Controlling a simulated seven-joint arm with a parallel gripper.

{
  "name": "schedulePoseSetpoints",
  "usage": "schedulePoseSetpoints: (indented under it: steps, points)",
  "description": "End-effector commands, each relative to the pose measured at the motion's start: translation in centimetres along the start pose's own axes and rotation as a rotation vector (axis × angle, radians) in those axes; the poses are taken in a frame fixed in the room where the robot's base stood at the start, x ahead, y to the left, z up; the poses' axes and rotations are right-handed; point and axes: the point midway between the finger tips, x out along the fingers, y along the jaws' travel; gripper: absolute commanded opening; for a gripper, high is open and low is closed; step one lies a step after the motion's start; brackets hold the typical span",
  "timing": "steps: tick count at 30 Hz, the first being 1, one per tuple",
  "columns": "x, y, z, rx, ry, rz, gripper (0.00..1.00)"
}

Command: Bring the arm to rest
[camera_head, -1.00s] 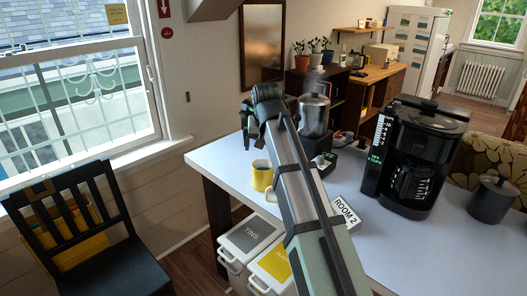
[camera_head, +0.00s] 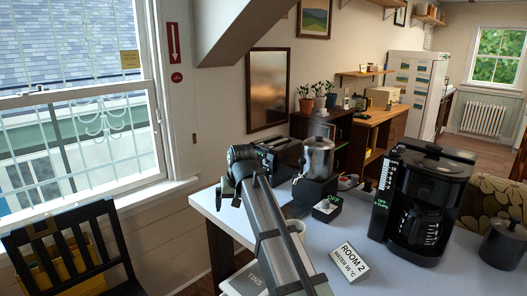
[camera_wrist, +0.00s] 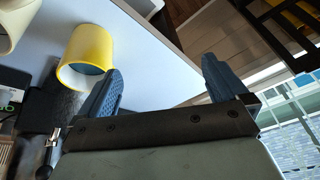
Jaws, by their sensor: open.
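My gripper (camera_head: 230,192) hangs at the end of my arm, over the left edge of the white table (camera_head: 208,200). In the wrist view my gripper (camera_wrist: 162,72) has its two blue-grey fingers wide apart, with nothing between them. A yellow mug (camera_wrist: 86,45) stands on the table just left of the left finger in the wrist view; I cannot tell whether they touch. In the head view my arm hides most or all of the mug.
A coffee maker (camera_head: 430,205), dark canister (camera_head: 503,243), metal-topped appliance (camera_head: 317,160), toaster (camera_head: 278,152) and "ROOM 2" sign (camera_head: 348,262) stand on the table. A black chair (camera_head: 70,250) is at lower left. A sloping ceiling part (camera_head: 240,30) hangs above.

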Motion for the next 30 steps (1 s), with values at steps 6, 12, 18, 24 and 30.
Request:
schedulePoseSetpoints:
  steps: [6,12,18,24,30]
  points:
    - [8.3,-5.1,3.1,-0.058,-0.115,-0.064,1.00]
    - [15.1,-4.7,6.9,-0.004,-0.219,-0.040,1.00]
    - [21.3,-2.0,11.3,0.088,-0.317,0.021,1.00]
    - [26.6,1.4,16.5,0.162,-0.403,0.081,1.00]
    - [30.9,4.9,21.9,0.202,-0.472,0.119,1.00]
